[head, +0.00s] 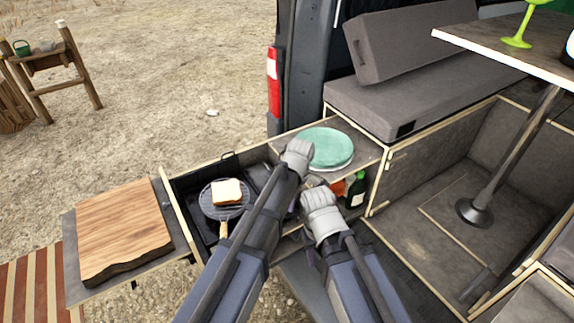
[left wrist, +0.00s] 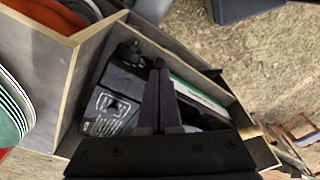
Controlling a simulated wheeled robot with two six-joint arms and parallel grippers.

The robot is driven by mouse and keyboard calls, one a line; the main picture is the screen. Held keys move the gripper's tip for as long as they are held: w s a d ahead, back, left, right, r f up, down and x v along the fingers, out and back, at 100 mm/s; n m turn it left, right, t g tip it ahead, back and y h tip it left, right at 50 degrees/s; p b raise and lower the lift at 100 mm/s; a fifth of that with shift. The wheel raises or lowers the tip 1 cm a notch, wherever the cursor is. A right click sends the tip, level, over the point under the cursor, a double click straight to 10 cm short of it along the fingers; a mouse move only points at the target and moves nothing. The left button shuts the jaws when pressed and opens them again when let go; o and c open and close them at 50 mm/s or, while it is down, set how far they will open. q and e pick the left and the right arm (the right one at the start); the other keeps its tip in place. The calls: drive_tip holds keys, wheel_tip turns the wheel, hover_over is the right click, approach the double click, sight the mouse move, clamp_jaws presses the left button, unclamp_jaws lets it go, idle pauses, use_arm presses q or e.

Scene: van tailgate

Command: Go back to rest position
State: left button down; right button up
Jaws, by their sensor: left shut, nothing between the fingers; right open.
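My left gripper (head: 297,152) is in front of the green plates in the head view. In the left wrist view its dark fingers (left wrist: 159,80) are together with nothing between them, over a compartment holding a black device (left wrist: 115,100). My right gripper (head: 320,205) is lower and to the right in the head view, near the open cabinet shelf and the green bottle. It is open; its fingertips are mostly hidden behind its grey body, and I see nothing held.
Green plates (head: 328,147) lie on the counter; a dark green bottle (head: 356,190) stands below. A pan (head: 222,200) with bread (head: 227,193) sits on the stove, left of my arms. A wooden board (head: 122,228) lies further left. A table (head: 500,45) overhangs at upper right.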

use_arm(q)
drive_tip(key=s+a+m+h, duration=0.1)
drive_tip(key=s+a+m, duration=1.1)
drive_tip(key=a+m, duration=0.25)
drive_tip(key=s+d+m+y, duration=0.1)
drive_tip(key=s+d+m, duration=0.3)
drive_tip(key=d, duration=0.7)
drive_tip(key=shift+s+g, duration=0.3)
drive_tip(key=shift+s, duration=0.55)
